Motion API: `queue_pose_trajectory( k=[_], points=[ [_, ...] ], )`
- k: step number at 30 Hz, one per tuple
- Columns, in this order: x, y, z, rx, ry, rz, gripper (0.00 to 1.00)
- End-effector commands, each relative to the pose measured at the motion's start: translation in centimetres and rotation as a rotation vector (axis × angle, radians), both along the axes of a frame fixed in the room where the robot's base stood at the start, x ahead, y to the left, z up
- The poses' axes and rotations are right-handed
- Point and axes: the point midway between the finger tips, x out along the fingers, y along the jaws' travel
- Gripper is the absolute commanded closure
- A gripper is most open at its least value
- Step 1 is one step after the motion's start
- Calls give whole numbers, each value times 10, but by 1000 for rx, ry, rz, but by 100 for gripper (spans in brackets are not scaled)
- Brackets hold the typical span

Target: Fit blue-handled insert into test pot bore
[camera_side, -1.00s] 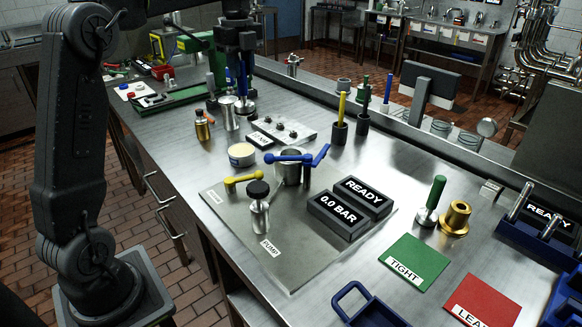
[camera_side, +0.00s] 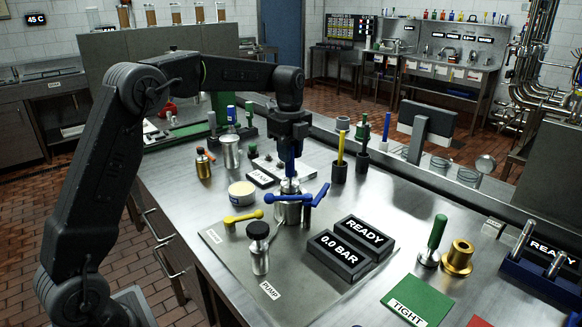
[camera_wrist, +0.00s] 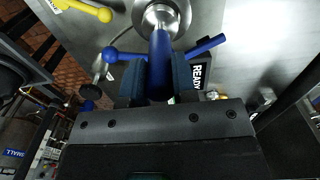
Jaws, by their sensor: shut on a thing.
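My gripper (camera_side: 290,148) points down over the test pot and is shut on the blue handle of the insert (camera_side: 290,168). In the wrist view the blue handle (camera_wrist: 160,62) stands between both fingers. The insert's silver lower end is at the mouth of the silver test pot (camera_side: 288,212), in line with it. I cannot tell how far it sits in the bore, as the bore is hidden. Blue lever clamps (camera_side: 256,199) flank the pot, spread outward. The pot stands on a grey plate (camera_side: 225,240).
A black-topped silver pump (camera_side: 259,250) and a yellow lever (camera_side: 243,216) stand in front of the pot. Black displays (camera_side: 340,255) read READY and 0.0 BAR.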

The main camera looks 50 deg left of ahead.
Motion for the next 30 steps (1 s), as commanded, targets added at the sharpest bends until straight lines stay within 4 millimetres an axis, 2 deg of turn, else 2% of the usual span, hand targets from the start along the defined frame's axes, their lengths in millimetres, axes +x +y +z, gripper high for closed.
queue_pose_trajectory(
  k=[3, 9, 12, 24, 25, 30],
  points=[
    [2, -2, -4, 0, -3, 0, 100],
    [2, -2, -32, 0, -1, 0, 100],
    [2, -2, -39, 0, -2, 0, 100],
    [2, -2, -44, 1, -2, 0, 100],
    [2, -2, -45, 0, 0, 0, 72],
    [2, -2, -44, 1, 0, 0, 56]
  ],
)
